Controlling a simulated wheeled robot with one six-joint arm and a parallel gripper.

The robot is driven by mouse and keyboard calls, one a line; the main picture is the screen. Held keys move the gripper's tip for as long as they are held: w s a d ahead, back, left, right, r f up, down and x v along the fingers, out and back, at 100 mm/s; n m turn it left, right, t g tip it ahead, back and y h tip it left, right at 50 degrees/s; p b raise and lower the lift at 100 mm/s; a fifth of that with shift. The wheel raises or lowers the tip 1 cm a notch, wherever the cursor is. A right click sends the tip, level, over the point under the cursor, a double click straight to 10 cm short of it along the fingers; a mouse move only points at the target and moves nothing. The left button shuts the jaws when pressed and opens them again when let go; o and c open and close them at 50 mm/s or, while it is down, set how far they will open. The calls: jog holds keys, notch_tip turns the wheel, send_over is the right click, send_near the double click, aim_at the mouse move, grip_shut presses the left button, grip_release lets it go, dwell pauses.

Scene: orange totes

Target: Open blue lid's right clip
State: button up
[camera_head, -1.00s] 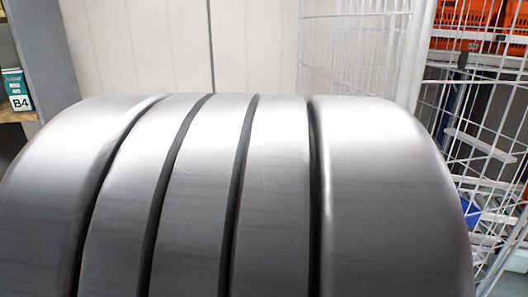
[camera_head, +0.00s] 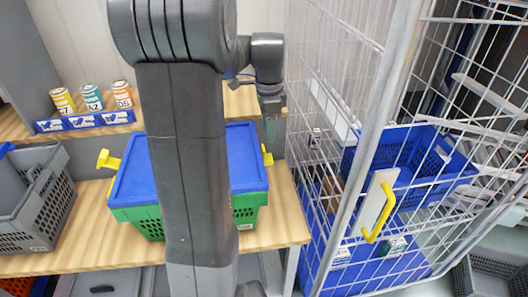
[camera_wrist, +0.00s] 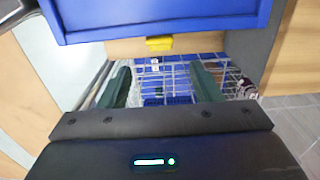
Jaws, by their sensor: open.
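A blue lid (camera_head: 246,155) covers a green tote (camera_head: 248,207) on a wooden shelf; my arm hides its middle. The right clip (camera_head: 267,155) is yellow and sits at the lid's right edge. The left clip (camera_head: 108,159) is yellow and sticks outward. My gripper (camera_head: 271,128) hangs near the lid's right end, above and apart from the right clip. In the wrist view, the two dark green fingers (camera_wrist: 161,84) are spread with nothing between them. The yellow clip (camera_wrist: 159,43) shows ahead of them, below the blue lid (camera_wrist: 160,18).
A white wire cage (camera_head: 345,130) with a blue basket (camera_head: 410,150) inside stands close to the right. A grey crate (camera_head: 40,200) sits to the left. Several cans in a blue rack (camera_head: 85,121) stand behind on an upper shelf.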

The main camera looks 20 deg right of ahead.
aim_at(268, 157)
notch_tip(268, 157, down, 11)
jog(key=shift+r, duration=0.1)
dwell(0.3)
jog(key=c, duration=1)
